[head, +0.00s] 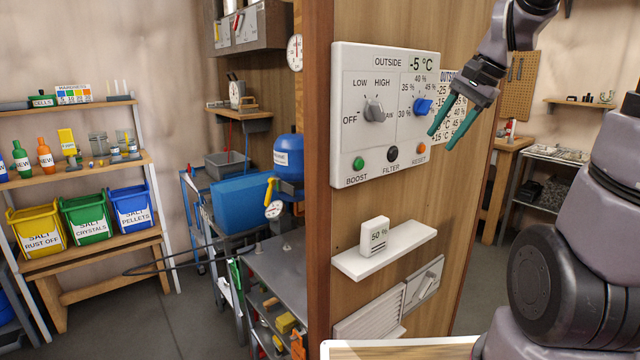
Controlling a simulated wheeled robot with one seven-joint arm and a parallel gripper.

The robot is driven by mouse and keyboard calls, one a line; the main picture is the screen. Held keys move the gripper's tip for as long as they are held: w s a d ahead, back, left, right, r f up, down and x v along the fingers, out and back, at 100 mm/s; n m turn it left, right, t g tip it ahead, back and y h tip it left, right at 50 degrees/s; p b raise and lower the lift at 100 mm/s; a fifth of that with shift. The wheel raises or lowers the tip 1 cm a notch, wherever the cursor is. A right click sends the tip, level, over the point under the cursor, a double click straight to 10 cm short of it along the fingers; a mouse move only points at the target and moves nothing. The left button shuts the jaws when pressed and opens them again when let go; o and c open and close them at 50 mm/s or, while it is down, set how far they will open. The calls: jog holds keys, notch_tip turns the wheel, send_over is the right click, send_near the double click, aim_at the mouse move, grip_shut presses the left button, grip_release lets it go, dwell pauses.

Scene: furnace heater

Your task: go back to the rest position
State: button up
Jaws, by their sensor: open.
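My gripper (452,130) has green fingers, apart and empty. It hangs in front of the right side of a white control panel (352,150) on a wooden post. The fingers partly cover the printed table at the panel's right. The panel has a grey knob (374,110) with OFF, LOW, HIGH and a partly hidden label, and a blue knob (422,106) ringed by percentages. The display (423,62) reads -5 °C. Below are a green BOOST button (358,164), a black FILTER button (392,154) and an orange RESET button (421,149). I cannot tell whether the gripper touches anything.
A white shelf (400,245) below the panel holds a small humidity block (375,237). Left are a metal cart (285,265), a blue tank (289,155) and a shelf rack (85,175) with bins. A light-topped surface (440,350) lies at the bottom edge.

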jog(key=s+r+n+t+h, duration=0.1)
jog(key=s+r+n+t, duration=0.1)
jog(key=s, duration=0.4)
jog(key=s+a+r+n+t+h, duration=0.1)
jog(key=s+r+n, duration=0.1)
jog(key=s+n, duration=0.2)
jog(key=s, duration=0.2)
jog(key=shift+s+a+r+t, duration=0.2)
jog(key=shift+s+a+t, duration=0.1)
jog(key=shift+t, duration=0.1)
dwell(0.6)
